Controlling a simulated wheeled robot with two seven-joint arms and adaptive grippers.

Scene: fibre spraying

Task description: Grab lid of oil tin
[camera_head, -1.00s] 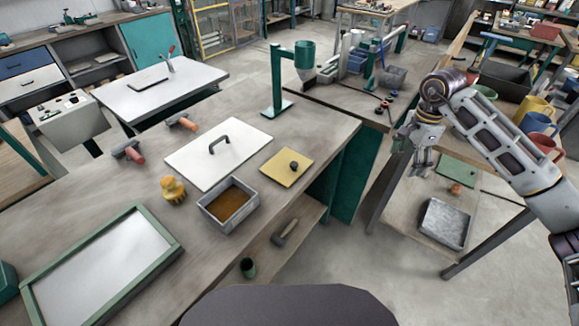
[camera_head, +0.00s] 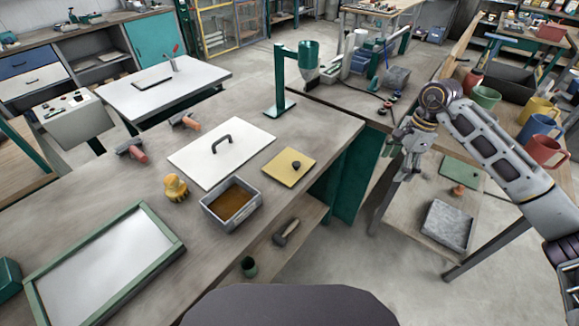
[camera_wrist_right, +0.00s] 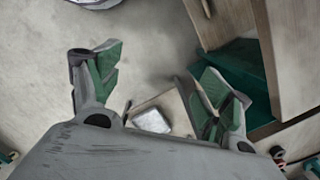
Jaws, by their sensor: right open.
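The oil tin (camera_head: 222,216) is a grey, open, square tin with brown liquid, near the middle of the workbench. My right gripper (camera_head: 405,172) is open and empty, to the right of the lid and past the bench edge, over the gap between tables. In the right wrist view its green-padded fingers (camera_wrist_right: 152,75) are spread wide apart, with floor behind them. My left gripper is not in view.
A white panel with a dark handle (camera_head: 190,160) lies behind the tin. A yellow-brown brush-like item (camera_head: 175,188) stands left of it. A green stand (camera_head: 281,85) rises behind the lid. Several mugs (camera_head: 541,152) stand on the right table, close to my right arm.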

